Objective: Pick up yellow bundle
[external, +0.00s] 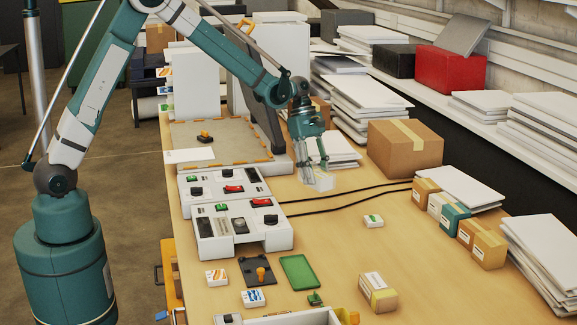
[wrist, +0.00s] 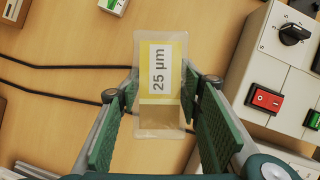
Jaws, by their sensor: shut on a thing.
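The yellow bundle (wrist: 161,82) is a clear, flat packet with a yellow and white label reading "25 µm". In the wrist view it lies between the green finger pads of my gripper (wrist: 160,98), which is shut on it. In the external view my gripper (external: 316,163) points down over the table's middle, and the bundle (external: 320,184) shows pale at its fingertips. The yellow label cannot be made out there. I cannot tell how far the bundle is above the tabletop.
Control boxes (external: 240,228) with knobs and red switches stand left of the gripper. Black cables (external: 350,197) cross the table nearby. A large cardboard box (external: 404,150) and paper stacks stand behind; small boxes (external: 482,245) line the right.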

